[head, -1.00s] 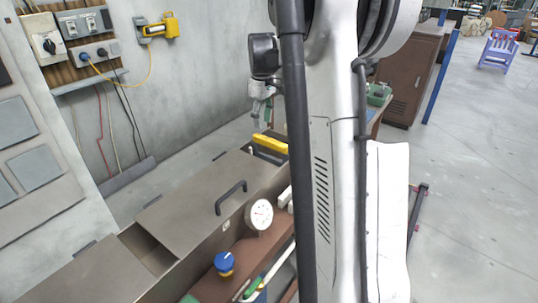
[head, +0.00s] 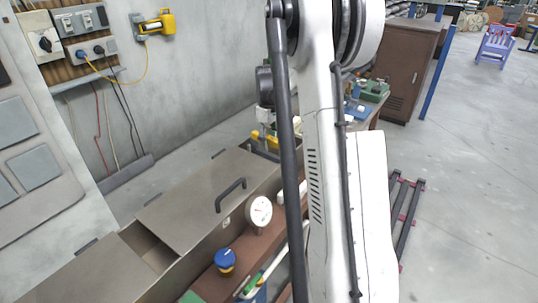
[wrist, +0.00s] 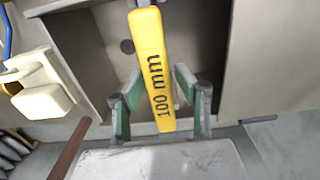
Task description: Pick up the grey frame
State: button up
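I cannot make out a separate grey frame for sure. A yellow bar (wrist: 151,65) marked "100 mm" lies lengthwise in the wrist view, over an open grey compartment. Whether it is part of a grey frame is hidden. My gripper (wrist: 160,84) is open, with one green-and-grey finger on each side of the bar and gaps between. In the head view my gripper (head: 264,127) is low at the bin's far end, partly behind my arm. A bit of the yellow bar (head: 271,141) shows there.
A long grey metal bin (head: 190,200) with a black handle (head: 230,195) runs along the wall. A round white gauge (head: 259,211) and a blue knob (head: 225,260) stand beside it. A cream block (wrist: 40,88) is at left in the wrist view.

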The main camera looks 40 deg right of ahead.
aim_at(269, 150)
notch_tip(269, 150, down, 4)
jog(key=shift+s+d+f, duration=0.1)
grip_shut()
dwell(0.4)
